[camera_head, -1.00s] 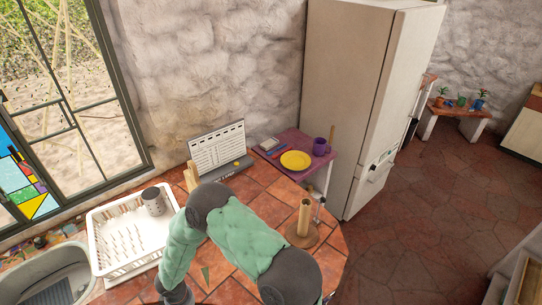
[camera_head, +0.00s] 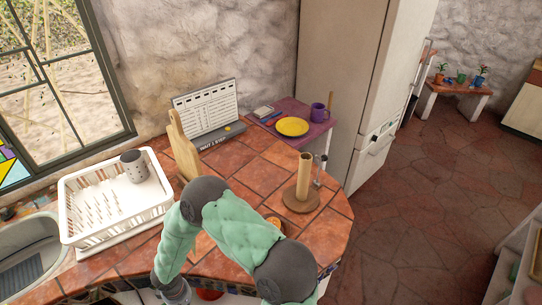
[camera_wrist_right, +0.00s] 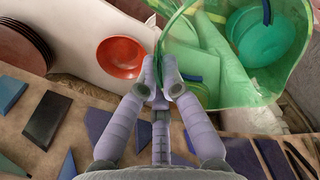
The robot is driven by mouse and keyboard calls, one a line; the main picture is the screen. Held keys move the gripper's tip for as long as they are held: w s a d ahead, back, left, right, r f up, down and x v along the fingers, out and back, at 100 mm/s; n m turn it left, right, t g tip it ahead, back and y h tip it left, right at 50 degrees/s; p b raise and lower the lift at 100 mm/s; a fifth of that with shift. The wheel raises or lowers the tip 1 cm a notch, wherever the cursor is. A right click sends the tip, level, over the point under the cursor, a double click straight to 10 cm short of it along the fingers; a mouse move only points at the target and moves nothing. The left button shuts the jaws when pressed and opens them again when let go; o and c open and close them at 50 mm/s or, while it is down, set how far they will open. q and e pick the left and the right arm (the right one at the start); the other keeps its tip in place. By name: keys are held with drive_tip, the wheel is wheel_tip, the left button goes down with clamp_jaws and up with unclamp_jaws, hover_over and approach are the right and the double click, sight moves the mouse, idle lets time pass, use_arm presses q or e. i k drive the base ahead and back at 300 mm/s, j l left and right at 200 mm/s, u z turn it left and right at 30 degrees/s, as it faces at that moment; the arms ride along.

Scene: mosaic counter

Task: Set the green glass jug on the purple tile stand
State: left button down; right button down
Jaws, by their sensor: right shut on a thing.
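The green glass jug (camera_wrist_right: 218,88) is see-through and fills the upper right of the right wrist view. My right gripper (camera_wrist_right: 161,76) is shut on its thin green handle (camera_wrist_right: 172,32). The jug's outer side runs out of the picture, and I cannot tell whether its base touches anything. In the head view my padded green arm crosses the counter, and its gripper and the jug are out of sight. My left gripper is not in view.
The tiled counter (camera_head: 250,170) holds a white dish rack (camera_head: 75,220), wooden board (camera_head: 183,150), calendar (camera_head: 207,107) and paper-roll holder (camera_head: 304,175). A purple table (camera_head: 293,106) with a yellow plate (camera_head: 292,126) stands behind. The wrist view shows a red bowl (camera_wrist_right: 120,58) and dark plates (camera_wrist_right: 22,45).

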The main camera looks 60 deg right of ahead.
sight(300, 111)
drive_tip(key=k+l+z, duration=0.15)
drive_tip(key=k+z, duration=0.15)
drive_tip(key=k, duration=0.15)
drive_tip(key=k+l+z, duration=0.3)
drive_tip(key=k+j, duration=0.05)
drive_tip(key=k, duration=0.1)
